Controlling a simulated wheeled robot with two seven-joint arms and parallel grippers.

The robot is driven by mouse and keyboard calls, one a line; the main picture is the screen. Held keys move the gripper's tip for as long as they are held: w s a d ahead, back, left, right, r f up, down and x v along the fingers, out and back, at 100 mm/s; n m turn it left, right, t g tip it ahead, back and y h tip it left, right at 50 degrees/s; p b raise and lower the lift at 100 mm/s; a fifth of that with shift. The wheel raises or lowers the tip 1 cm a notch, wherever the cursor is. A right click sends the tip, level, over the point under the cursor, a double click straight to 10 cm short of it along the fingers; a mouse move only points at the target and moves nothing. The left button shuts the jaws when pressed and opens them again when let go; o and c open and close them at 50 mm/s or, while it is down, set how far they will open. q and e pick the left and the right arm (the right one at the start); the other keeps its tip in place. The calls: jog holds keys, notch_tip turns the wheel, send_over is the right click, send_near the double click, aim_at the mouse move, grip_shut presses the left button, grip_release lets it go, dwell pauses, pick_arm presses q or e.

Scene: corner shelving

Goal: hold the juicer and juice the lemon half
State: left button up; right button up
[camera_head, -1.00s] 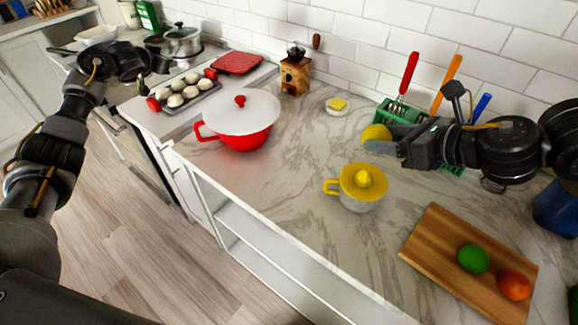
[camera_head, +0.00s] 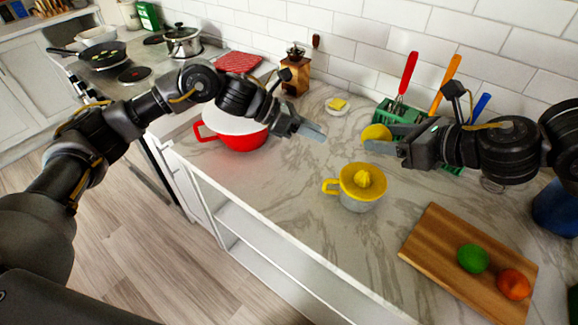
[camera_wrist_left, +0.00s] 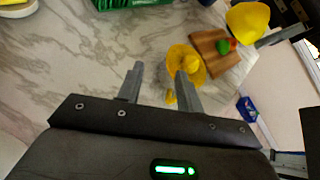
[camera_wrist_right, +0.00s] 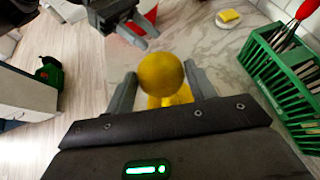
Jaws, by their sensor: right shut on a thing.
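The yellow-topped juicer (camera_head: 363,182) with a clear lower cup stands upright on the marble counter, its yellow handle pointing left. It also shows in the left wrist view (camera_wrist_left: 184,56), partly behind a finger. My right gripper (camera_head: 382,142) is shut on the yellow lemon half (camera_head: 376,132), held above the counter behind the juicer; the lemon shows large in the right wrist view (camera_wrist_right: 160,73). My left gripper (camera_head: 315,130) is open and empty, above the counter left of the lemon and up-left of the juicer, its fingers apart in the left wrist view (camera_wrist_left: 160,78).
A red pot (camera_head: 242,141) with a pale lid stands behind my left arm. A cutting board (camera_head: 440,240) with a green fruit (camera_head: 473,258) and an orange fruit (camera_head: 514,284) lies at right.

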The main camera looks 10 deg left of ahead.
pick_arm(q)
jog(key=s+a+f+m+g, duration=0.1)
jog(key=s+f+m, duration=0.1)
jog(key=s+a+f+m+g+h, duration=0.1)
jog(key=s+a+f+m, duration=0.1)
jog(key=s+a+f+m+g, duration=0.1)
jog(key=s+f+m, duration=0.1)
jog(key=f, duration=0.1)
jog(key=shift+s+a+h, duration=0.15)
jog(key=shift+s+h, duration=0.1)
jog(key=shift+h, duration=0.05)
pick_arm(e)
jog(key=shift+a, duration=0.15)
pick_arm(q)
jog(key=shift+d+f, duration=0.25)
jog(key=shift+d, duration=0.3)
jog(key=x, duration=0.6)
jog(key=shift+d+f, duration=0.15)
jog(key=shift+d, duration=0.05)
grip_shut()
jog(key=shift+c, duration=0.9)
grip_release()
